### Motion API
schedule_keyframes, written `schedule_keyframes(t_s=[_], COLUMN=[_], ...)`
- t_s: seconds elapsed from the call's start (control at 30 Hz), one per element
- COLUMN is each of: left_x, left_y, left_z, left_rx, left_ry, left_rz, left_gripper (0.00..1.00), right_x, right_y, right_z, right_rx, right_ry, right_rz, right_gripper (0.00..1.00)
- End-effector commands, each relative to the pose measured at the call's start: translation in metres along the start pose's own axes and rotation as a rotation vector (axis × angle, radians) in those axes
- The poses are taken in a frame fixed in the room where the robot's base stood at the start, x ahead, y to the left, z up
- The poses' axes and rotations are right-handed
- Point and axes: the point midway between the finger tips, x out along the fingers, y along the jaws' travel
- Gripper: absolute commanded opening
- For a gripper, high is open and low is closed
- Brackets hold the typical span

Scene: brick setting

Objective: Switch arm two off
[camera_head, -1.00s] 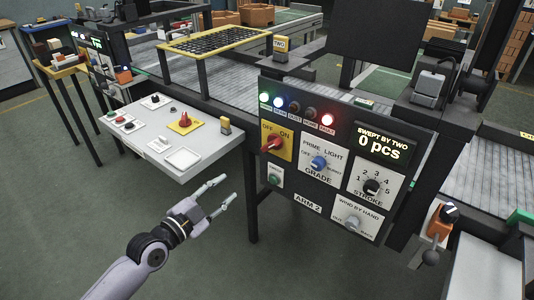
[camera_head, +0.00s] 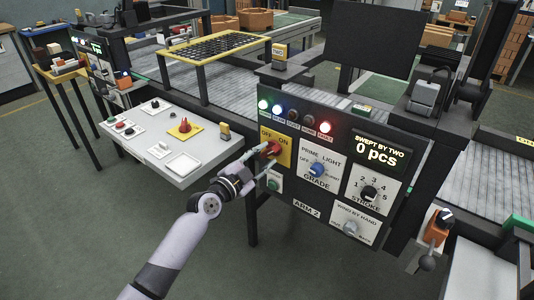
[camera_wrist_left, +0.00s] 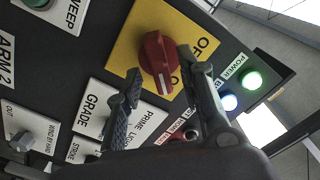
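The red rotary switch (camera_head: 271,149) sits on a yellow OFF/ON plate (camera_head: 286,155) at the upper left of the ARM 2 panel. In the left wrist view the red knob (camera_wrist_left: 157,62) has a white line at its lower end, away from the OFF lettering; the other word is mostly hidden by a finger. My left gripper (camera_head: 260,162) is right at the switch, its fingers spread. In the wrist view its open fingertips (camera_wrist_left: 161,70) are on either side of the knob's lower part. Contact cannot be told. My right gripper is not in view.
Beside the switch are lamps, with green (camera_head: 263,105), blue-white (camera_head: 277,109) and red (camera_head: 325,127) lit. A blue grade knob (camera_head: 318,170) and green button (camera_head: 273,184) are close by. A grey control desk (camera_head: 200,160) stands left of the panel.

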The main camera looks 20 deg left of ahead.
Motion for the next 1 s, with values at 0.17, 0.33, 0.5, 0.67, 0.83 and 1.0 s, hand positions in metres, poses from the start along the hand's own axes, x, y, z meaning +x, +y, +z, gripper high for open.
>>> schedule_keyframes(t_s=[0.17,0.33,0.5,0.67,0.83,1.0], left_x=[0.016,0.019,0.019,0.019,0.019,0.019], left_y=[0.0,0.0,0.0,0.0,0.0,0.0], left_z=[0.0,0.0,0.0,0.0,0.0,0.001], left_rx=[-0.001,0.0,0.0,0.0,0.0,0.0], left_ry=[0.0,-0.001,-0.001,-0.001,-0.001,-0.001], left_rz=[0.0,0.0,0.0,0.0,0.0,0.0], left_gripper=[0.35,0.35,0.34,0.24,0.12,0.01], right_x=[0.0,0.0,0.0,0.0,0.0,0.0], right_y=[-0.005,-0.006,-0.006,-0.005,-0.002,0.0], right_z=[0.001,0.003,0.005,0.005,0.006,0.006], right_rx=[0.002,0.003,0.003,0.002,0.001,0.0], right_ry=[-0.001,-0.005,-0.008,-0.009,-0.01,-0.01], right_rz=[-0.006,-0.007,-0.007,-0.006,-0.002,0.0], right_gripper=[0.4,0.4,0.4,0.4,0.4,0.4])
